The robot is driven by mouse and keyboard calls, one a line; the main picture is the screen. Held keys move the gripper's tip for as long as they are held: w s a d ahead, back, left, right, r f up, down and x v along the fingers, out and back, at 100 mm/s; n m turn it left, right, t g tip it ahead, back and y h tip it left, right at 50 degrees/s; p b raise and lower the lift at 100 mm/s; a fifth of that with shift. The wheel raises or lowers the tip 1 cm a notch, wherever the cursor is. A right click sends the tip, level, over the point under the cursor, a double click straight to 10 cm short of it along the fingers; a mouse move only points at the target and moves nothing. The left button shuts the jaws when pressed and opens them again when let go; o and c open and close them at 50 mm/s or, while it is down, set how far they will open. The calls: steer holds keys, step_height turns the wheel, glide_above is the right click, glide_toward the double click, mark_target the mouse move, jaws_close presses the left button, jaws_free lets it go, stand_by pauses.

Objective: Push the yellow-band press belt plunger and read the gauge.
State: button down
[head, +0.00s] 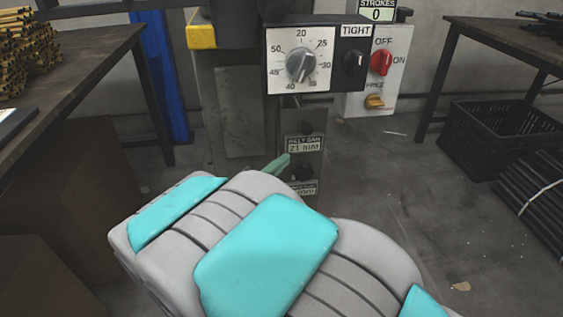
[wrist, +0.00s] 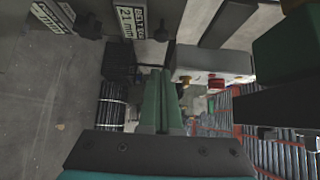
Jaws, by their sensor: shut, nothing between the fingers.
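The press (head: 232,100) with a yellow band (head: 201,36) stands ahead in the head view. Low on its front, a grey plate (head: 310,121) carries a small window (head: 304,145) whose top line appears to read "BELT" and whose lower line reads about 21 mm. A black knob sits above it, and another black knob (head: 302,173) below it. In the wrist view the window (wrist: 130,20) lies between two black knobs (wrist: 90,25). Which knob is the belt plunger I cannot tell. My gripper (head: 283,160) is shut and empty, its green fingers just left of the window; contact is unclear.
Above the plate is a dial panel (head: 278,72) with a TIGHT switch. Right of it is a grey box (head: 352,103) with a red switch (head: 381,62) and yellow knob. A table (head: 95,60) stands left, a black crate (head: 490,125) right. The floor between is mostly clear.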

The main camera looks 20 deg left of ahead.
steer(key=shift+w, duration=0.1)
steer(key=w+n+g+y, duration=0.3)
steer(key=w+n+y, duration=0.3)
steer(key=w, duration=0.2)
steer(key=s+d+f+n+g, duration=0.3)
steer(key=s+d+n+g, duration=0.2)
steer(key=s+d, duration=0.65)
steer(key=s+d+f+n+g+h, duration=0.15)
steer(key=s+d+n+g, duration=0.4)
steer(key=s+d, duration=0.6)
steer(key=s+d+f+n+g, duration=0.4)
steer(key=s+d+g, duration=0.1)
steer(key=s+d, duration=0.7)
step_height(320, 180, up, 14)
steer(key=d+p, duration=0.1)
steer(key=p, duration=1.2)
steer(key=shift+d+g, duration=0.35)
steer(key=shift+s+f, duration=0.1)
